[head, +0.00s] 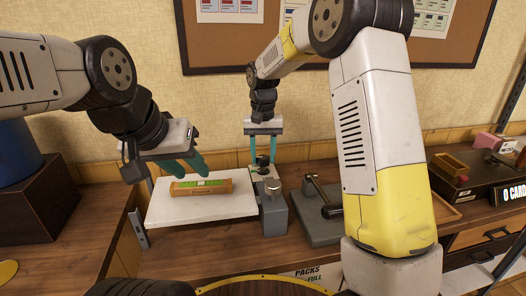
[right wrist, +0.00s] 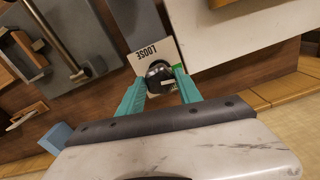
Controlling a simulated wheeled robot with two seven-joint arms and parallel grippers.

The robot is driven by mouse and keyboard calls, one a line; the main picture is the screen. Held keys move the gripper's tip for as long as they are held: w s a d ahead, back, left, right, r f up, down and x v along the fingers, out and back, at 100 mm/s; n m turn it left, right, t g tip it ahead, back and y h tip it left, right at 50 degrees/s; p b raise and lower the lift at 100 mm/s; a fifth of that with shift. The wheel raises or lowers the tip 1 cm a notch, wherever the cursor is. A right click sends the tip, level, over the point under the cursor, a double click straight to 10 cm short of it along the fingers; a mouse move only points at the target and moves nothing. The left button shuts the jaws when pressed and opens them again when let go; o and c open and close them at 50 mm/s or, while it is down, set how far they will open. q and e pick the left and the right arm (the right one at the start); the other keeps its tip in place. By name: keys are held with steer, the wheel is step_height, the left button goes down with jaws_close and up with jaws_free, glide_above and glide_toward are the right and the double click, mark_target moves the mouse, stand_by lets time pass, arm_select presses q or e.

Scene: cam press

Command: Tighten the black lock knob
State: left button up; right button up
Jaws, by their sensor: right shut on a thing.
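The black lock knob (right wrist: 159,78) sits on a small plate marked LOOSE, between the green fingers of my right gripper (right wrist: 161,88) in the right wrist view. In the head view the knob (head: 263,160) is low between the fingers of my right gripper (head: 264,155), which point straight down. This gripper is shut on the knob. My left gripper (head: 190,168) is at the left, tilted, above a white board; its green fingers look apart, with nothing seen between them. The knob's underside is hidden.
The white board (head: 165,211) carries a wooden block with a green top (head: 201,186). A grey block with a metal cap (head: 273,204) stands in front of the knob. A grey base with a lever (head: 318,232) is to the right. A black box (head: 470,180) stands farther right.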

mark_target(263, 157)
steer(key=shift+w+r, duration=0.1)
stand_by(0.4)
steer(key=o, duration=1.4)
steer(key=shift+c, duration=0.2)
steer(key=shift+r, duration=3.85)
steer(key=s+d+r+t+y, duration=0.25)
steer(key=s+d+r, duration=0.45)
steer(key=s+d, duration=0.4)
steer(key=s+d+f+t, duration=0.1)
steer(key=s+t, duration=0.1)
steer(key=s, duration=0.5)
steer(key=s+d+f+t, duration=0.1)
steer(key=s+d, duration=0.1)
steer(key=s, duration=0.6)
steer(key=shift+s+f+t, duration=0.15)
steer(key=shift+s+t, duration=0.05)
steer(key=shift+t, duration=0.15)
